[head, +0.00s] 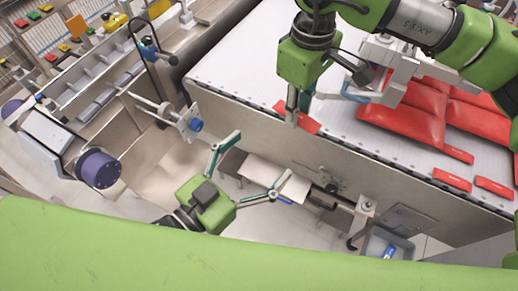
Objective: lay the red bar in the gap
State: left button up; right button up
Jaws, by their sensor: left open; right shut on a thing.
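My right gripper (298,108) comes down from the top of the head view and is shut on a red bar (309,124). The bar is at the near edge of the white belt surface (240,74); whether it touches the surface is unclear. More flat red bars (452,180) lie near the belt's edge at the right, with bare belt between them and the held bar. I cannot tell for sure which bare stretch is the gap. My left gripper (263,155) is open and empty, low in front of the belt's side wall, fingers spread wide.
Large red pouches (405,115) lie on the belt at the right, under a grey picker fixture (388,65). A grey bin (385,245) with a blue item stands below right. Purple-ended rollers (98,168) and a metal trough are at the left.

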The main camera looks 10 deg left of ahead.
aim_at(305, 122)
pick_arm(q)
jog(key=shift+h, duration=0.3)
jog(key=w+d+r, duration=0.1)
jog(key=w+d, duration=0.1)
jog(key=w, duration=0.1)
jog(key=w+d+r, duration=0.1)
jog(key=w+d, duration=0.1)
jog(key=w, duration=0.1)
jog(key=w+d+r, duration=0.1)
jog(key=w+d, duration=0.2)
jog(key=shift+d+r, duration=0.1)
jog(key=shift+r, duration=0.15)
jog(key=c, duration=1.2)
jog(key=shift+c, duration=0.4)
pick_arm(e)
jog(key=o, duration=1.2)
jog(key=shift+c, duration=0.2)
